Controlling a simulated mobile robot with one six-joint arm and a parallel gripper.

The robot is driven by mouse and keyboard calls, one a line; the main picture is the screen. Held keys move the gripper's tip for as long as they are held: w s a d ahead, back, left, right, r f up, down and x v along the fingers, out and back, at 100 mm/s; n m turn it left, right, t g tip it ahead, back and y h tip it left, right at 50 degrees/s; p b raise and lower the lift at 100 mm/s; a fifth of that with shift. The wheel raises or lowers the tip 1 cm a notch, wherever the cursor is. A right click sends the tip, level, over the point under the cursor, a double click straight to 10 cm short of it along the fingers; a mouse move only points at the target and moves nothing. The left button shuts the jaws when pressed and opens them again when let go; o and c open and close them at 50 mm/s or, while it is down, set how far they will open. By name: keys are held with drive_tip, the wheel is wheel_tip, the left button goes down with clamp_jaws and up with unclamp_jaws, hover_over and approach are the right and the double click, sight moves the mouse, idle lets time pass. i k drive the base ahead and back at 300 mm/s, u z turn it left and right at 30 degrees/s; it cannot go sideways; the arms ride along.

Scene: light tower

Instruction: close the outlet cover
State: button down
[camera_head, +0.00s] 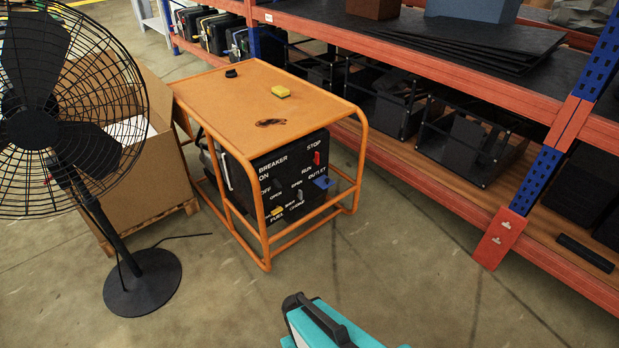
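The outlet cover is a small blue flap (323,183) at the right side of the generator's black front panel (285,190), just below the word OUTLET. It appears to stick out from the panel, so it looks open, but it is too small to tell its exact angle. The panel sits inside an orange tube frame (262,248) under an orange top. A red switch (317,158) is above the cover. Small grey (299,195) and yellow (276,211) parts are to its lower left. My gripper is not in view.
A black fan (142,283) and a cardboard box (155,175) stand left of the generator. Orange and blue shelving (497,238) runs along the right. A teal object (345,325) with a black bar is at the bottom edge.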

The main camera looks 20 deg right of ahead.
sight(324, 182)
drive_tip(key=z, duration=0.65)
drive_tip(key=k, duration=0.15)
drive_tip(key=u, duration=2.4)
drive_tip(key=k, duration=0.55)
drive_tip(key=z, duration=0.55)
drive_tip(key=k, duration=0.8)
drive_tip(key=z, duration=0.65)
drive_tip(key=i, duration=1.5)
